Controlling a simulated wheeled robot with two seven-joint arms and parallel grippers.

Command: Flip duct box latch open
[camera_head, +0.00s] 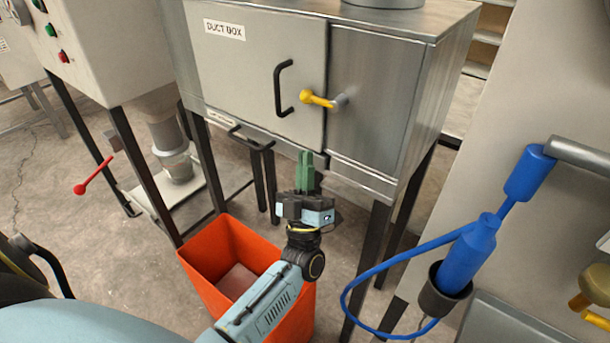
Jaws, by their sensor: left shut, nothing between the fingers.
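The duct box (385,95) is a grey metal cabinet on dark legs, with a "DUCT BOX" label on its front. Its door (245,62) is closed and carries a black bar handle (281,88). The yellow latch (317,98) sits across the door's right edge, its arm lying nearly level and pointing left from a grey pivot on the right. My left gripper (305,165) is shut and empty, its green fingers pointing up. It appears below the latch in the picture, apart from it. My right gripper is not in view.
An orange bin (225,240) stands on the floor beneath my left forearm. A blue tool with a hose (470,250) hangs in a dark holder at the right. A machine with a red-knobbed lever (82,188) stands at the left. Bare concrete floor shows between them.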

